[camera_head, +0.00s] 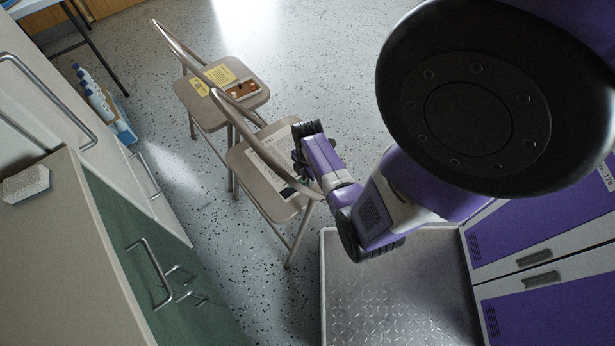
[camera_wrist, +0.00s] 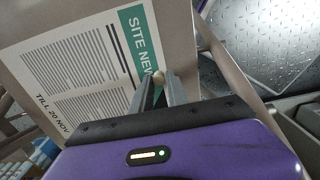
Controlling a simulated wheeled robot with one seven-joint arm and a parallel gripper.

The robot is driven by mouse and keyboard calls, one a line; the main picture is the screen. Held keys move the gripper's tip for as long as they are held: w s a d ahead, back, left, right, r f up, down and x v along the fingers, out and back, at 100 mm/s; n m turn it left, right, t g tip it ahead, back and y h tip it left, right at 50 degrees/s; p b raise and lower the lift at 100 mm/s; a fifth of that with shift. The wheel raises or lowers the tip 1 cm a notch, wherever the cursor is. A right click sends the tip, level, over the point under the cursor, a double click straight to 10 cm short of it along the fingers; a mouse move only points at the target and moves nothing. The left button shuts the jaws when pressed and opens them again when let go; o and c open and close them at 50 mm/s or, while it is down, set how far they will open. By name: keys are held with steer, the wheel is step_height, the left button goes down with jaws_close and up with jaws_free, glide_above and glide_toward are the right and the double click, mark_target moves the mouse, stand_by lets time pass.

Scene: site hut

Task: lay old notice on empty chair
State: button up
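A white printed notice (camera_wrist: 75,65) with a green "SITE NEW…" band and the words "TILL 20 NOV" fills much of the wrist view. In the head view the notice (camera_head: 268,152) lies over the seat of the nearer folding chair (camera_head: 245,169). My gripper (camera_wrist: 159,79) is at the notice's green edge and hides the end of the heading.
A farther folding chair (camera_head: 185,92) holds yellow papers (camera_head: 219,75) and a brown box (camera_head: 242,90) with coloured knobs. A green-fronted cabinet (camera_head: 110,215) with a pale block (camera_head: 26,183) on top stands at left. Bottles (camera_head: 95,97) stand in a blue crate. Speckled floor (camera_head: 320,60) is clear behind the chairs.

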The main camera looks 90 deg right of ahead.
steer(key=o, duration=0.3)
steer(key=shift+r, duration=0.1)
step_height(320, 180, up, 8)
steer(key=shift+f+p, duration=0.2)
steer(key=shift+p, duration=0.65)
